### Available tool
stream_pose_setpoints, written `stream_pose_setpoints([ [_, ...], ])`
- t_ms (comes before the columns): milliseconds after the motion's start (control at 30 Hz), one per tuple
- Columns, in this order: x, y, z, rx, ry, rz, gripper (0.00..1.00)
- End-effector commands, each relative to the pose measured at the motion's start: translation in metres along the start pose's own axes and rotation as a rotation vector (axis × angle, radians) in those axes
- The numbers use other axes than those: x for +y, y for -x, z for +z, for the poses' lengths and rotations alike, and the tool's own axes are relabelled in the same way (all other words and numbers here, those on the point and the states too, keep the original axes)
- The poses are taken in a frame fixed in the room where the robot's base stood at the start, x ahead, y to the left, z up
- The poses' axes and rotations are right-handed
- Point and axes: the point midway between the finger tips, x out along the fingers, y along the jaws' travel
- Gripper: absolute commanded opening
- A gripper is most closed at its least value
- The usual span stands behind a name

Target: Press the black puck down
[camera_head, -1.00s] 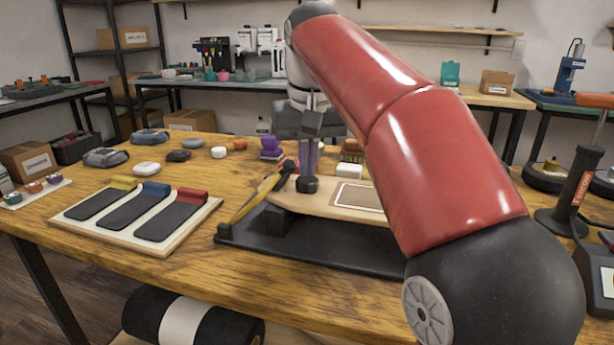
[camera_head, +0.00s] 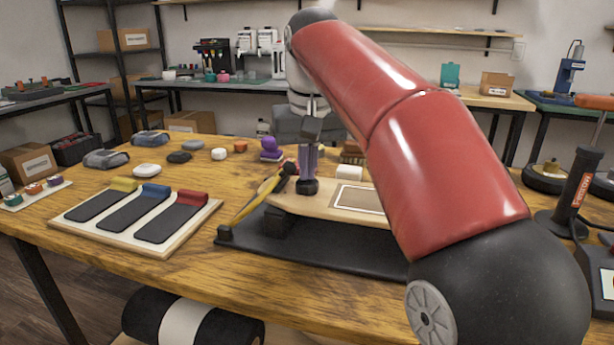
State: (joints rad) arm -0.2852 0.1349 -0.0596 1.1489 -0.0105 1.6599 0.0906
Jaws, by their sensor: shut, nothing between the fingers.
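The black puck (camera_head: 308,187) is a small dark piece on the left part of the pale wooden board (camera_head: 284,197). My gripper (camera_head: 308,178) points straight down over it, with its purplish fingers closed together and empty. The fingertips end at the top of the puck; I cannot tell whether they press on it or only meet it in the picture. The board rests on a black base (camera_head: 300,250) with a yellow-and-black lever arm (camera_head: 258,200) at its left. My red arm hides the board's right end.
A white panel (camera_head: 75,219) with yellow, blue and red-ended black strips lies at left. Several small pucks and blocks, including a dark one (camera_head: 179,156), lie behind it. A purple piece (camera_head: 270,149) and a white block (camera_head: 349,172) are near my gripper.

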Motion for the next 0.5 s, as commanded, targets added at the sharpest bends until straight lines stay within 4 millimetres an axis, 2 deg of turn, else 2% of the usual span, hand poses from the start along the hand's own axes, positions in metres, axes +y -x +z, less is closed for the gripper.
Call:
stream_pose_setpoints([
  [500,0.0,0.04,-0.008,0.0,0.0,0.0,0.0],
])
